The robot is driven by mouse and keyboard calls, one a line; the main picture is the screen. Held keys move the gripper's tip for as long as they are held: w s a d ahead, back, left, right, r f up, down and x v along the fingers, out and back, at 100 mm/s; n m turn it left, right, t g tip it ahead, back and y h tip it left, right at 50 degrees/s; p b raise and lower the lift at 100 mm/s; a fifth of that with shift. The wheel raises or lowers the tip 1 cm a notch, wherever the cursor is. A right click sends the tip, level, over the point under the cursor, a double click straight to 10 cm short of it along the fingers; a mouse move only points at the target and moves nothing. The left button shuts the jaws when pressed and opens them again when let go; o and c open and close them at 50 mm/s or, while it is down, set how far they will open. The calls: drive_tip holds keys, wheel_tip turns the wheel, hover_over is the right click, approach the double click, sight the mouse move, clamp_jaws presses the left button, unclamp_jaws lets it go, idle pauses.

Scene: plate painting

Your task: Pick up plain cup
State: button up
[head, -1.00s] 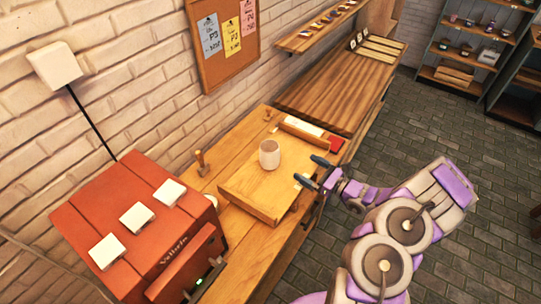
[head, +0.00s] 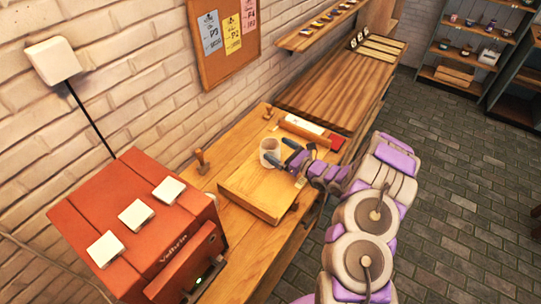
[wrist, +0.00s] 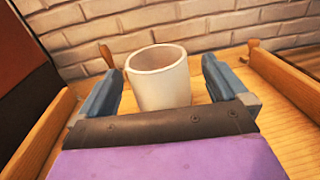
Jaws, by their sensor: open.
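The plain cup (head: 268,150) is pale, unpainted and upright on a raised wooden board (head: 250,193) on the workbench. My gripper (head: 289,153) is open at the cup's right side in the head view, its fingers pointing at the cup and partly covering it. In the wrist view the cup (wrist: 158,78) stands between the two blue fingers of my gripper (wrist: 158,85), a little nearer the left one. Its mouth faces up and its lower front is hidden by my gripper's body. I cannot tell whether a finger touches it.
A red machine (head: 140,225) with white square pads stands at the near left of the bench. A wooden stamp-like tool (head: 202,162) stands left of the board. A box with a red end (head: 312,133) lies behind. A brick wall (head: 130,80) runs along the back.

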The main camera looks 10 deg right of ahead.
sight(264, 142)
drive_tip(key=x, duration=0.4)
drive_tip(key=shift+s+a+f, duration=0.1)
drive_tip(key=shift+a+f, duration=0.05)
drive_tip(key=shift+a, duration=0.05)
drive_tip(key=shift+c, duration=0.3)
drive_tip(key=shift+d, duration=0.1)
drive_tip(key=c, duration=1)
